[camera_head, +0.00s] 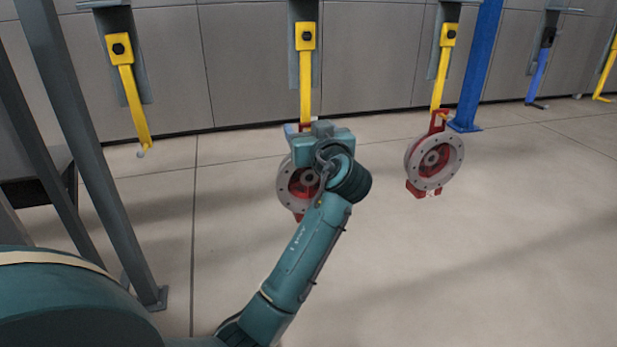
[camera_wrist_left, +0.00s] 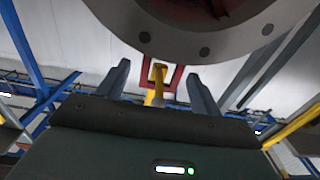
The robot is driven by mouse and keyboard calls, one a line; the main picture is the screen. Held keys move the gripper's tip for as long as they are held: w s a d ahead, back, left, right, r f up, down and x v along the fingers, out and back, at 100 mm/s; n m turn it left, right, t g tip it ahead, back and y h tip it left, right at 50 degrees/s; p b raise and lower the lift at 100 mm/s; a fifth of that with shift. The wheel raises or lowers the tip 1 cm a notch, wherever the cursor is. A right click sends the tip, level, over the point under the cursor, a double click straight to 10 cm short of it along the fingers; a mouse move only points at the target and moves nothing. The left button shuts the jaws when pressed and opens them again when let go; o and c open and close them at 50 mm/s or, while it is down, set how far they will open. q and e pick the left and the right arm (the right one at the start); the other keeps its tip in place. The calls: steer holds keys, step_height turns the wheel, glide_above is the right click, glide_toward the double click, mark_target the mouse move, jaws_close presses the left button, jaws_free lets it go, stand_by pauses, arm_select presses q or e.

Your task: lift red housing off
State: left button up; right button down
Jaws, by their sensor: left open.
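A red housing with a pale round flange (camera_head: 298,186) hangs from the middle yellow hook (camera_head: 305,85), partly hidden behind my left gripper and wrist. My left gripper (camera_head: 304,130) is at the top of this housing, by its red hanger loop. In the left wrist view, the two fingers (camera_wrist_left: 157,88) stand open on either side of the red loop (camera_wrist_left: 177,77), with a gap on both sides. The yellow hook end (camera_wrist_left: 155,92) shows within the loop, and the flange (camera_wrist_left: 215,48) fills the top. My right gripper is not in view.
A second red housing (camera_head: 435,160) hangs from the yellow hook (camera_head: 440,75) to the right. An empty yellow hook (camera_head: 131,100) hangs at the left. A blue post (camera_head: 477,65) stands at the right, grey posts (camera_head: 90,150) at the left. The floor (camera_head: 480,270) at front right is clear.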

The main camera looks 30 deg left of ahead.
arm_select(q)
steer(key=shift+w+a, duration=0.35)
jaws_close()
stand_by(0.5)
steer(key=shift+r, duration=0.2)
stand_by(0.3)
